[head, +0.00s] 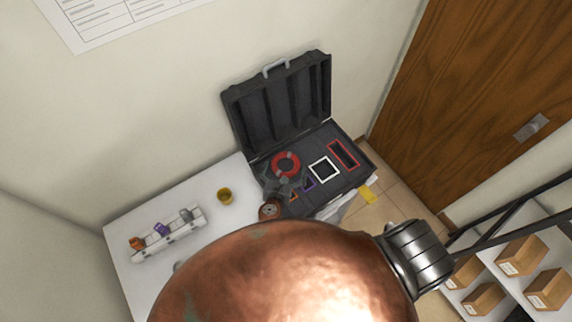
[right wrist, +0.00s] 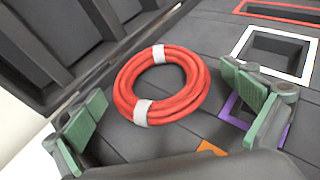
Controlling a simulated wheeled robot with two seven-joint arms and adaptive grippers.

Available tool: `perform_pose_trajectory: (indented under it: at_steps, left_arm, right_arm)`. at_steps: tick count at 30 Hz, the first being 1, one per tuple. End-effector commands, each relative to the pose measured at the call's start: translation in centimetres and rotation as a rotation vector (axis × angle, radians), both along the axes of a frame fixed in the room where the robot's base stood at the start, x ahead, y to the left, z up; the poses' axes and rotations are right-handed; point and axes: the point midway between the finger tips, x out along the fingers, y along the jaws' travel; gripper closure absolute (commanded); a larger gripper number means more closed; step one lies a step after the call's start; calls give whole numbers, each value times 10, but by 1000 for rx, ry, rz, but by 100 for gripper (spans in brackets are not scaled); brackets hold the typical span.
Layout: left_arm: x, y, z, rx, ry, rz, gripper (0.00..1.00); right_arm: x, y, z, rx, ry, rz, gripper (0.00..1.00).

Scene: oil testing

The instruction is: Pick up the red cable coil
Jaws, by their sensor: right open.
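The red cable coil (head: 286,165) lies flat on the dark foam insert of the open black case (head: 277,97). In the right wrist view the coil (right wrist: 192,105) is a red ring with two white bands, lying beyond and between my fingertips. My right gripper (right wrist: 168,108) is open, its green-padded fingers on either side of the coil's near side, with nothing between them. In the head view this gripper (head: 279,188) is at the coil's near edge, partly hidden by my arm. Whether the fingers touch the coil cannot be told. My left gripper is not in view.
The insert has slots outlined in red (head: 343,154), white (head: 323,169), purple and orange. A shelf with boxes (head: 521,255) stands at the right. My copper-coloured arm blocks the front.

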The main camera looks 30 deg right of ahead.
Motion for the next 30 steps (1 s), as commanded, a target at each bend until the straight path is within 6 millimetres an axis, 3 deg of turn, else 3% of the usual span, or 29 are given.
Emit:
perform_pose_trajectory:
  at_steps: [6,25,30]
  left_arm:
    - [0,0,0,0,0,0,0]
    - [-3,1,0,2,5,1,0]
    - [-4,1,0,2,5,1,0]
  right_arm:
    - [1,-1,-1,2,0,1,0]
    - [1,0,-1,2,0,1,43]
    - [1,0,0,1,-1,1,43]
